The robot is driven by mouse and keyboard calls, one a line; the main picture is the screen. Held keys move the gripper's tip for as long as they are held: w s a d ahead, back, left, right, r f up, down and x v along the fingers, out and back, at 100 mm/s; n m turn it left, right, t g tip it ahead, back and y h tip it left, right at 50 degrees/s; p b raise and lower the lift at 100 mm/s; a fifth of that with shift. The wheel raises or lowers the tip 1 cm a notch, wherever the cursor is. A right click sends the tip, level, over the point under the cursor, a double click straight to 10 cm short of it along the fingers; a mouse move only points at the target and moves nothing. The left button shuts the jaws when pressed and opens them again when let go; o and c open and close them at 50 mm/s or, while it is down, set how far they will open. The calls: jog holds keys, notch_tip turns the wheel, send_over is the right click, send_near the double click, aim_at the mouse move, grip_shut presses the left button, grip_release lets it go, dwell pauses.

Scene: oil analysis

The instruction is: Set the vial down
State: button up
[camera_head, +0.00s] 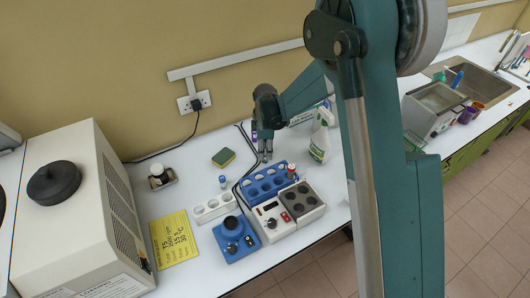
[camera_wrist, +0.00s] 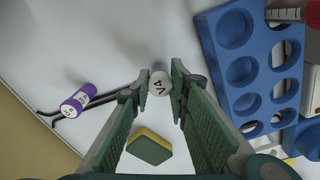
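In the wrist view, a vial with a round white top marked "V4" (camera_wrist: 160,84) sits between my fingertips. Both tips appear to touch its sides, and its body below the top is hidden. My gripper (camera_wrist: 160,92) points down over the white bench. In the head view, my gripper (camera_head: 265,156) is behind the blue rack (camera_head: 249,196) and right of the sponge. The held vial cannot be made out clearly there. Whether its base touches the bench cannot be told.
A yellow-green sponge (camera_wrist: 149,148) lies nearby. The blue rack (camera_wrist: 238,50) is at the right in the wrist view. A spray bottle (camera_head: 320,140) and a small blue-capped vial (camera_head: 222,182) flank my gripper.

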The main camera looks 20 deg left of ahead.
jog(key=o, duration=0.4)
jog(key=shift+c, duration=0.2)
jog(key=shift+r, duration=0.2)
notch_tip(320, 180, up, 12)
dwell(0.5)
dwell(0.5)
jog(key=shift+d, duration=0.1)
